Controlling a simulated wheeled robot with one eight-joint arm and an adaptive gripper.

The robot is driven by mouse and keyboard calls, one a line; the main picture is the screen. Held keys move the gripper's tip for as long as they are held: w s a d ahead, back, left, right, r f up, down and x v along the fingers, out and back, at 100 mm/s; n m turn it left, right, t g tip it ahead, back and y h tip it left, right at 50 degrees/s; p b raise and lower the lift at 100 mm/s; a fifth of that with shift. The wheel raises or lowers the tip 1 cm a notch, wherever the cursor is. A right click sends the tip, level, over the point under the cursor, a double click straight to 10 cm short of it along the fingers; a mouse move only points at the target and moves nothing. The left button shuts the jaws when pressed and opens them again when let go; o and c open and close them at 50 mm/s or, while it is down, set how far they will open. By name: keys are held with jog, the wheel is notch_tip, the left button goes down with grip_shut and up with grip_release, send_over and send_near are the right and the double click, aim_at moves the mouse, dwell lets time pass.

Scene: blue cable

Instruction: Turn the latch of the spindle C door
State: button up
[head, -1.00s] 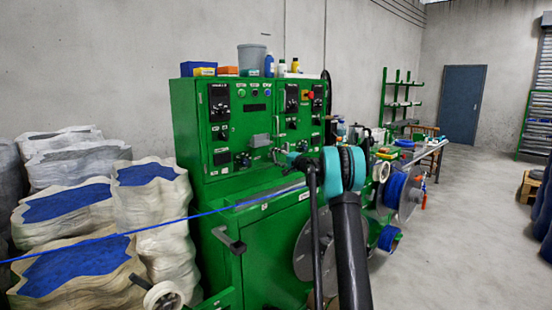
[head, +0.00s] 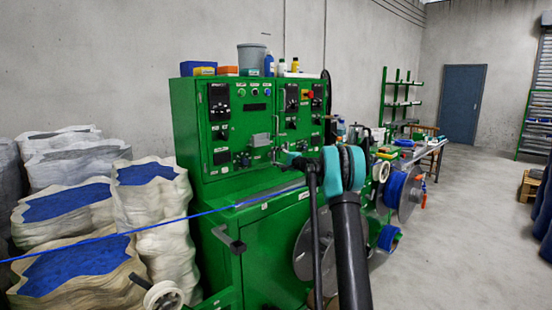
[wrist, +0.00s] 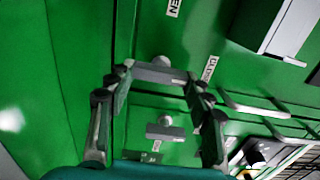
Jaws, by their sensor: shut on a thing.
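In the wrist view, a grey bar-shaped latch (wrist: 158,73) on a round pale base sits on the green cabinet front. My gripper (wrist: 157,80) has one fingertip at each end of this bar and is shut on it. The bar lies nearly level, slightly tilted. A second grey latch (wrist: 165,131) shows between my fingers on the same green face. In the head view, the green control cabinet (head: 205,150) stands in the middle, and my arm reaches its front. My fingertips and the held latch are too small and covered there to make out. The door's label is not readable as spindle C.
Door handles (wrist: 255,105) and a grey box (wrist: 285,25) stick out close to my gripper in the wrist view. A blue cable (head: 150,227) runs across the front of the machine. Sacks (head: 150,215) stand left, and the floor (head: 450,240) is open at right.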

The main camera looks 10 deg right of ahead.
jog(key=o, duration=1.1)
jog(key=shift+o, duration=0.2)
jog(key=v, duration=1.2)
